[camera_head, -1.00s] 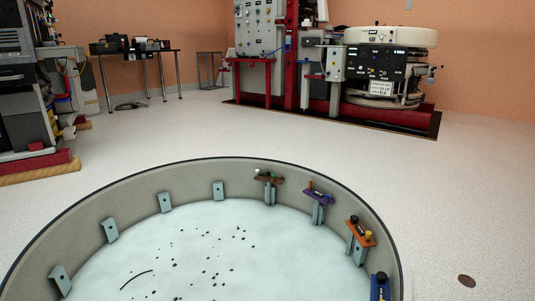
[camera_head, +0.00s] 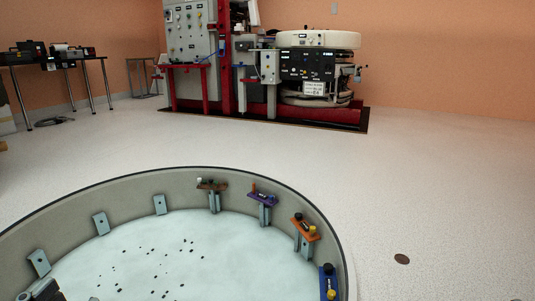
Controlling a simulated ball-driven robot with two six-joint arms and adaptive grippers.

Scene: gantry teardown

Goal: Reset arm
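A dark grey part, likely of my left arm or gripper (camera_head: 45,290), shows at the bottom left corner, in front of the round pit's near left side. Its fingers cannot be made out, and I see nothing held in it. My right gripper is not in view. The task names no other object.
A round grey-walled pit (camera_head: 110,188) with a pale speckled floor fills the lower left. Brackets line its wall, several with coloured fixtures, including a purple one (camera_head: 262,196) and an orange one (camera_head: 304,226). A red-framed machine (camera_head: 225,60) stands behind.

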